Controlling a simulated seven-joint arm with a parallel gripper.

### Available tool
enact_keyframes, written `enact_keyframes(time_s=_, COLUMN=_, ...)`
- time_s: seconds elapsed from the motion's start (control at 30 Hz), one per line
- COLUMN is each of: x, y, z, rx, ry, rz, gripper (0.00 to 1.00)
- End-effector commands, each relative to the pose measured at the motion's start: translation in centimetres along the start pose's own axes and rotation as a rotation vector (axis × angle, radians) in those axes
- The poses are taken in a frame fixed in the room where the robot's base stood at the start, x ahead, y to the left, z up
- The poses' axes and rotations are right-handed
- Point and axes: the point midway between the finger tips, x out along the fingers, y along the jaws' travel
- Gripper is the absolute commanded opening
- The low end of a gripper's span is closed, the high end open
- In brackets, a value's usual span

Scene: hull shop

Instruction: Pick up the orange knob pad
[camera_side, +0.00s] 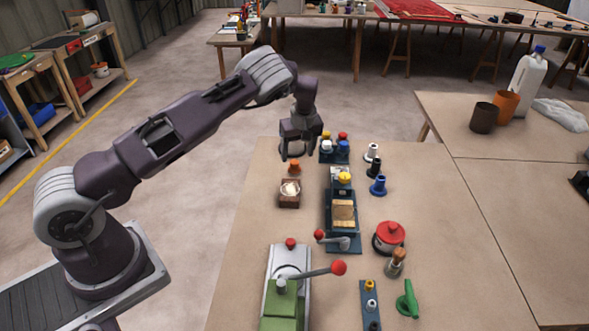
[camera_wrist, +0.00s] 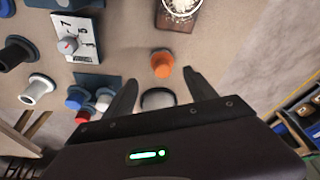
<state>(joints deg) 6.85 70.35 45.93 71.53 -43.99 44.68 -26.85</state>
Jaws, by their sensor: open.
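The orange knob pad (camera_side: 294,168) stands upright on the brown worktable, just below my gripper in the side view and near a small wooden box of pale material. In the wrist view the orange knob pad (camera_wrist: 162,64) lies beyond the fingertips, roughly centred between them. My gripper (camera_side: 298,154) points down above the table's far left part, with its fingers apart and nothing held. In the wrist view my gripper (camera_wrist: 163,90) has a finger on each side, with a grey round pad (camera_wrist: 158,99) seen between them.
The box of pale material (camera_side: 289,194) is close to the orange pad. Blue-based fixtures (camera_side: 341,236), a dial plate (camera_wrist: 76,37), and white (camera_side: 373,152) and blue (camera_side: 378,185) knob pads stand to the right. A red-knobbed lever device (camera_side: 290,262) is nearer the camera. The table's left strip is clear.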

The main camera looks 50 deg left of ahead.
Motion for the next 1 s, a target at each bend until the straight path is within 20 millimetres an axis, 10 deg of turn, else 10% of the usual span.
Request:
enact_keyframes(time_s=0.23, x=4.5, y=-0.6, z=0.3, rx=0.002, ry=-0.002, rz=-0.003, gripper=0.65)
enact_keyframes(time_s=0.53, x=5.3, y=-0.6, z=0.3, rx=0.002, ry=-0.002, rz=0.000, gripper=0.65)
enact_keyframes(time_s=0.87, x=5.3, y=-0.6, z=0.3, rx=0.002, ry=-0.002, rz=0.000, gripper=0.00)
enact_keyframes(time_s=1.0, x=5.3, y=-0.6, z=0.3, rx=0.002, ry=-0.002, rz=0.000, gripper=0.00)
